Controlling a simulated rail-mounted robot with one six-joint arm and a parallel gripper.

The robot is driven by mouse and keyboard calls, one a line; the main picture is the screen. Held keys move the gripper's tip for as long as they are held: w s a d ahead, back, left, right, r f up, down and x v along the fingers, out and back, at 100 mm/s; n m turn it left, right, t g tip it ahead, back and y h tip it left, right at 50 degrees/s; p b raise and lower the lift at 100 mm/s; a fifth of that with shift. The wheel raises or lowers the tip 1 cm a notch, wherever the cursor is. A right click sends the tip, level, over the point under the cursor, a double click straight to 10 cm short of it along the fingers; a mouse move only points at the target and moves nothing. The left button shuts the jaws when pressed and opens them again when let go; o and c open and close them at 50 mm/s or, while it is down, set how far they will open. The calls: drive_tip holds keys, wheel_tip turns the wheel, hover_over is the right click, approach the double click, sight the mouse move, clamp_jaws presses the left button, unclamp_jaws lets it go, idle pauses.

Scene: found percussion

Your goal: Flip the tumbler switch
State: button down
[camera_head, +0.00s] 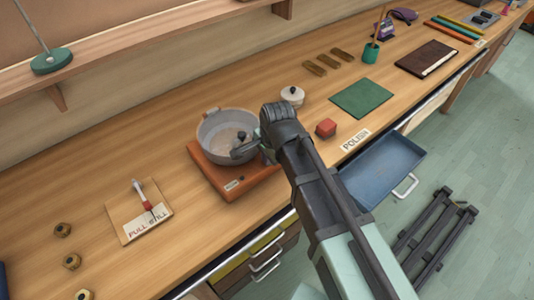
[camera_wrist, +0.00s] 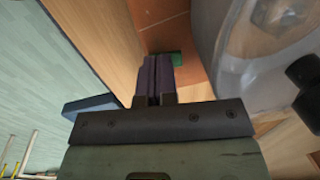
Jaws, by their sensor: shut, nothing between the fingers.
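An orange hot plate (camera_head: 213,173) with a small label on its front stands on the bench under a grey pot (camera_head: 212,128). In the wrist view the hot plate (camera_wrist: 165,32) lies just beyond my fingertips. A small green piece (camera_wrist: 176,57) shows at the hot plate beside the fingertips. It may be the tumbler switch, but I cannot tell its shape or position. My gripper (camera_head: 243,152) is low at the right side of the pot. Its dark fingers (camera_wrist: 157,62) are shut together with nothing between them. I cannot tell whether they touch the hot plate.
The pot (camera_wrist: 235,55) is very close to the right of my fingers. A dark knob (camera_head: 242,136) shows over the pot. A blue drawer (camera_head: 378,170) hangs open below.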

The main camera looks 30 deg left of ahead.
wheel_tip(320, 180, up, 14)
drive_tip(key=d+p, duration=0.2)
drive_tip(key=p, duration=1.2)
drive_tip(key=shift+s, duration=0.3)
drive_tip(key=a+f+b, duration=0.1)
drive_tip(key=f+b, duration=0.3)
drive_tip(key=a+f+b, duration=0.1)
drive_tip(key=f+b, duration=0.4)
drive_tip(key=w+a+f+b, duration=0.1)
drive_tip(key=f+b, duration=0.3)
drive_tip(key=shift+a+f+b, duration=0.25)
drive_tip(key=shift+f+b, duration=0.1)
drive_tip(key=shift+b, duration=0.05)
